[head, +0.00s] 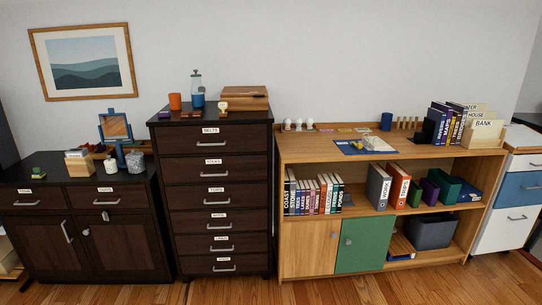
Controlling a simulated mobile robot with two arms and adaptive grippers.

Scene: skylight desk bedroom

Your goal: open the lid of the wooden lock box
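A wooden box (246,97) with a flat lid stands at the right back of the top of the tall dark drawer chest (210,166). It looks like the lock box, and its lid looks shut. A small cream and dark item (223,106) stands in front of its left end; it is too small to tell what it is. Neither of my grippers is in view.
An orange cup (175,101), a blue cup (197,101) and a glass jar (196,79) stand left of the box. A low dark cabinet (88,222) is left, a wooden bookshelf (283,219) right. Wooden floor (215,292) lies in front.

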